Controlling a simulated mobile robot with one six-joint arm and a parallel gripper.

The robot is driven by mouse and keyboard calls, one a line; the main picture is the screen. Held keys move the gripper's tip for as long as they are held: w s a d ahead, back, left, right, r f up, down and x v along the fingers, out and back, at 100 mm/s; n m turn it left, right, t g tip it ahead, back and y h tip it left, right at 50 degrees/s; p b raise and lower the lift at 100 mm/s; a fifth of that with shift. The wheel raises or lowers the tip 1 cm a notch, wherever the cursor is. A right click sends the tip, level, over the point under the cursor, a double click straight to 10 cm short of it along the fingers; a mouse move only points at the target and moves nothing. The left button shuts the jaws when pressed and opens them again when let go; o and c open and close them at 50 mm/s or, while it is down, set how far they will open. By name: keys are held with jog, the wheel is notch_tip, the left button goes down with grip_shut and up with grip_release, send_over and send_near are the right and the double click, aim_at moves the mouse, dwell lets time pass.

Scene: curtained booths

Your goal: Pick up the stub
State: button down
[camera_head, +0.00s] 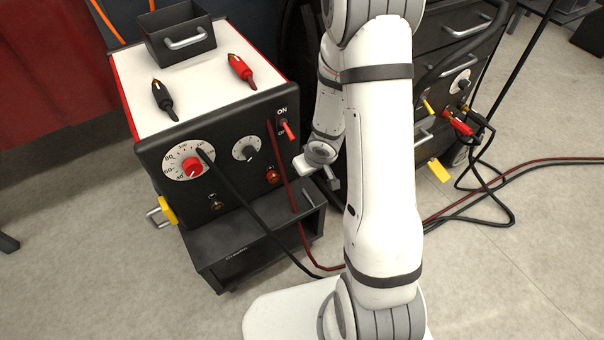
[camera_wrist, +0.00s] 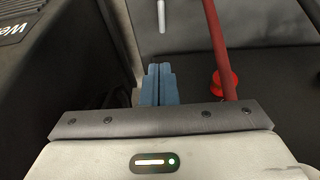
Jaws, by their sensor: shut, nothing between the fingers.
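A short pale rod, which looks like the stub (camera_wrist: 161,17), shows at the top of the wrist view, just beyond my fingertips and apart from them. Its lower end points toward the fingers. My gripper (camera_wrist: 158,70) is shut and empty, its blue fingers together. In the head view my gripper (camera_head: 318,174) is low beside the front right of the black machine. A pale upright piece (camera_head: 308,198) shows just below it there; I cannot tell if it is the same rod.
A red cable (camera_wrist: 218,45) runs close right of my fingers, by a red socket (camera_wrist: 225,85). The machine (camera_head: 215,160) stands over a dark open shelf (camera_head: 225,245). A second dark cabinet (camera_head: 440,50) stands behind my arm. Cables (camera_head: 490,180) cross the right floor.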

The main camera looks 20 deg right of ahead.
aim_at(304, 191)
jog(key=b+x, duration=0.3)
jog(key=x, duration=0.2)
jog(key=b+x, duration=0.4)
jog(key=x, duration=0.1)
jog(key=shift+a+r, duration=0.1)
jog(key=shift+a, duration=0.15)
jog(key=shift+s+d, duration=0.2)
jog(key=shift+s, duration=0.05)
jog(key=shift+s+d, duration=0.25)
jog(key=shift+s, duration=0.95)
